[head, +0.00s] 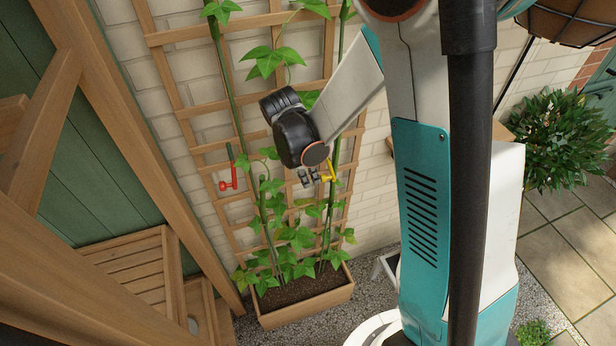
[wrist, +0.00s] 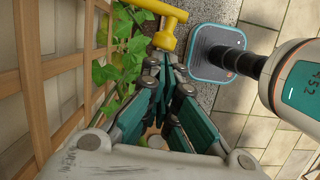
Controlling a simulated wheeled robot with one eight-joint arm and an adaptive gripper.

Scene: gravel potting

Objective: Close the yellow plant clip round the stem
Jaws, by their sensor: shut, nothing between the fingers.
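The yellow plant clip (head: 327,172) is at the right-hand green stem (head: 328,222), in front of the trellis. In the wrist view the clip (wrist: 167,27) shows at the top, just beyond my fingertips. I cannot tell whether its jaws are open or closed round the stem. My gripper (head: 309,181) is beside the clip, to its left in the head view. In the wrist view the fingertips (wrist: 161,62) are together with nothing between them. They look very near the clip, but whether they touch it is unclear. My wrist hides part of the upper stem.
A wooden trellis (head: 188,124) stands against the pale brick wall. A red clip (head: 229,180) hangs at its left. A wooden planter (head: 306,308) holds the leafy plants below. Slatted wooden furniture (head: 128,268) stands at the left. Paving (head: 566,240) lies open at the right.

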